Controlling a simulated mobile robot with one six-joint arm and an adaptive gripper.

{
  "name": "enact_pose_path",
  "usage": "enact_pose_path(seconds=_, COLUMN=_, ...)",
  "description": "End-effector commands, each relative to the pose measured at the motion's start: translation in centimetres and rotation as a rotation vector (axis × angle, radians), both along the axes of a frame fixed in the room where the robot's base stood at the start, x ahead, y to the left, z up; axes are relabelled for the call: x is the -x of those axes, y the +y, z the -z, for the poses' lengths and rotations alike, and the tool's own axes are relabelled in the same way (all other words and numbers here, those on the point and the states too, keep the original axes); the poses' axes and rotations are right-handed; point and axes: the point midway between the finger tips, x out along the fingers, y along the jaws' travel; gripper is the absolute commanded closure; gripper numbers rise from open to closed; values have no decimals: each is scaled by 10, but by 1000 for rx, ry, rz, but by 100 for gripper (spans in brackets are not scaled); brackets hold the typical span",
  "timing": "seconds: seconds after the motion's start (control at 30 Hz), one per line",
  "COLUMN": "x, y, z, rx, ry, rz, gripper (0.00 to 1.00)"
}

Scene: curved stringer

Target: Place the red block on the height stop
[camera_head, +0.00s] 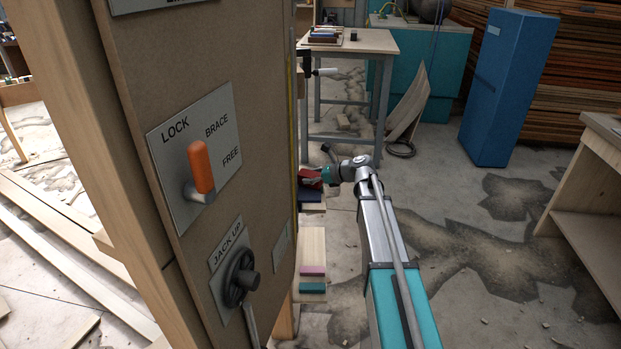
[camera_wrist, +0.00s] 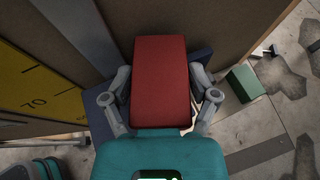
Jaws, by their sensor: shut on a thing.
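The red block (camera_wrist: 160,75) is between the two fingers of my gripper (camera_wrist: 160,98), which is shut on it, in the wrist view. In the head view my gripper (camera_head: 322,175) is beside the right edge of the tall panel, with the red block (camera_head: 309,177) at its tip. A dark blue surface (camera_wrist: 203,67) shows behind and below the red block; in the head view it is a dark blue piece (camera_head: 311,196) just under the block. I cannot tell whether they touch. No part is clearly marked as the height stop.
A tall brown panel (camera_head: 262,120) with an orange lever (camera_head: 201,167) and black knob (camera_head: 242,276) fills the left. A yellow scale (camera_wrist: 40,85) marked 70 and a green block (camera_wrist: 246,82) show in the wrist view. Below are pink (camera_head: 312,270) and teal (camera_head: 312,287) strips.

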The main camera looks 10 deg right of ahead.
Motion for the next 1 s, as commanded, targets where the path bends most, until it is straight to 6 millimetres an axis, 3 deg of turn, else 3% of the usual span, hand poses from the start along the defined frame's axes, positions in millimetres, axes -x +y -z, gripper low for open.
enact_pose_path(seconds=0.17, x=0, y=0, z=4, rx=0, ry=0, rz=0, gripper=74)
enact_pose_path(seconds=0.2, x=0, y=0, z=3, rx=0, ry=0, rz=0, gripper=19)
enact_pose_path(seconds=0.3, x=0, y=0, z=2, rx=0, ry=0, rz=0, gripper=0)
enact_pose_path(seconds=1.0, x=4, y=-7, z=-5, rx=0, ry=-1, rz=2, gripper=0)
